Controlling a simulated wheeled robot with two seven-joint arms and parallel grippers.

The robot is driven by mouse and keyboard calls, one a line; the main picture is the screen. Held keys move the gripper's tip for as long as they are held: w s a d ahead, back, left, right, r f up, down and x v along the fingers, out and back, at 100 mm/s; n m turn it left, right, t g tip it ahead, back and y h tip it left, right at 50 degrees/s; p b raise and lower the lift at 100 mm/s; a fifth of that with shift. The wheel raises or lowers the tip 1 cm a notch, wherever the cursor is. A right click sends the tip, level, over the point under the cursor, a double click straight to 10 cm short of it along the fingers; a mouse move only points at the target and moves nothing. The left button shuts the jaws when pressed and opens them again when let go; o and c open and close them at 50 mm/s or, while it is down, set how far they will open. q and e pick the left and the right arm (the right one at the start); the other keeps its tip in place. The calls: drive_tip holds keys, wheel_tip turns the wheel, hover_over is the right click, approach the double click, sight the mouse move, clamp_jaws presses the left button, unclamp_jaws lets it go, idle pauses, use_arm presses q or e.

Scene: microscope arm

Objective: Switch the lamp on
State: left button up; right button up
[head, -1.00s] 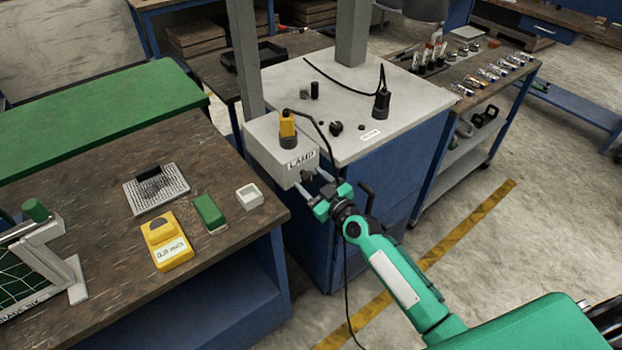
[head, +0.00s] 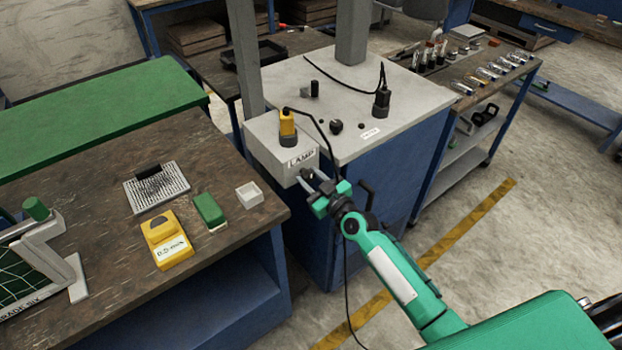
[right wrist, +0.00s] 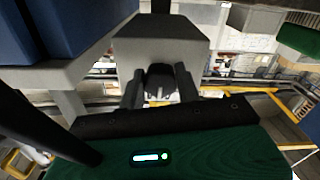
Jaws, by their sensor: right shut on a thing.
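The grey box marked LAMP (head: 268,150) sits against the near left side of the grey-topped cabinet, with a yellow and black plug (head: 287,124) standing on it. My right gripper (head: 312,181) is at the box's front face, below the label. In the right wrist view its two fingers (right wrist: 160,88) are closed on a small dark knob (right wrist: 160,75) in front of a pale grey face. The fingers hide part of the knob, and its setting cannot be told. My left gripper is in neither view.
The grey cabinet top (head: 300,75) carries a black plug (head: 382,102), a cable and small dark knobs. A cable hangs below my gripper.

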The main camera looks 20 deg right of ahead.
drive_tip(key=m, duration=0.4)
drive_tip(key=shift+m, duration=0.3)
drive_tip(key=m, duration=0.4)
drive_tip(key=shift+a+m, duration=0.1)
drive_tip(key=shift+m, duration=0.2)
drive_tip(key=m, duration=0.4)
drive_tip(key=shift+r, duration=0.1)
drive_tip(key=shift+m, duration=2)
drive_tip(key=o, duration=1)
drive_tip(key=shift+c, duration=0.2)
drive_tip(key=shift+s, duration=0.15)
drive_tip(key=b+v, duration=0.2)
drive_tip(key=v, duration=1.1)
drive_tip(key=shift+s, duration=0.3)
